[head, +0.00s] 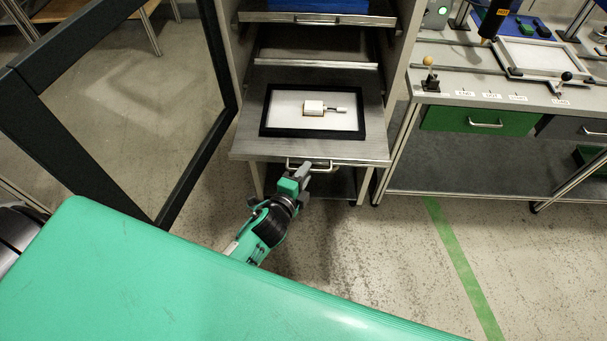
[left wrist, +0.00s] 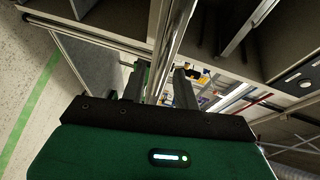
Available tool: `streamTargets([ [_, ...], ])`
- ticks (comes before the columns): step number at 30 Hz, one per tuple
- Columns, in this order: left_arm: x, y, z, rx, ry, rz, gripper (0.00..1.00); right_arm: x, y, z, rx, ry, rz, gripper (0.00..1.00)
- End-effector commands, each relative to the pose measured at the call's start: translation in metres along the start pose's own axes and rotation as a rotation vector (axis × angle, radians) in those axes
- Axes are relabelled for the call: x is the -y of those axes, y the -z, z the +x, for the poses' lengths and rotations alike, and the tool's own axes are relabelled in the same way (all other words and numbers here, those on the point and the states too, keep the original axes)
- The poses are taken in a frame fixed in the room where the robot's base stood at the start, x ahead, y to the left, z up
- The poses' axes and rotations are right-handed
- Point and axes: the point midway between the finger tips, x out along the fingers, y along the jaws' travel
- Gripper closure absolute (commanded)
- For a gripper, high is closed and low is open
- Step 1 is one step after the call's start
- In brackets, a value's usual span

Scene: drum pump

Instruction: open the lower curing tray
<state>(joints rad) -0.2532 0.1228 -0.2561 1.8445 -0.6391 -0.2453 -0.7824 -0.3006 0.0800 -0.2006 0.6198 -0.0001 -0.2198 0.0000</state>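The lower curing tray (head: 375,148) is a grey metal shelf standing well out of the front of the cabinet. A black-framed white panel (head: 290,118) lies on it, with a small white part (head: 314,107) on top. A metal bar handle (head: 322,167) is on the tray's front edge. My left gripper (head: 303,172) is at the left part of this handle. In the left wrist view, the two dark fingers (left wrist: 160,85) stand apart, with a shiny metal bar (left wrist: 168,45) running between them and a gap beside it. My right gripper is not in view.
An upper tray (head: 345,19) with a blue item sits in the cabinet above. A dark-framed open door (head: 190,165) stands at left. A workbench (head: 460,97) with a green drawer (head: 478,121) is at right. The floor in front is clear.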

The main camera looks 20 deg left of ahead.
Motion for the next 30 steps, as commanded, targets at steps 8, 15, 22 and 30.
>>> streamTargets([
  [8,-0.003,0.000,-0.019,0.000,-0.002,0.000,0.69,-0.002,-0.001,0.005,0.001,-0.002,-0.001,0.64],
  [15,-0.003,0.000,-0.063,0.000,-0.001,0.000,0.69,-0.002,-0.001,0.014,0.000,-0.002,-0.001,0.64],
  [22,-0.003,0.000,-0.104,0.000,-0.003,-0.001,0.69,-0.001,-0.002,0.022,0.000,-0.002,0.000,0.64],
  [30,-0.001,0.000,-0.133,0.000,-0.001,-0.001,0.69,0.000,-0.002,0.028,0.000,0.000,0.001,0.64],
])
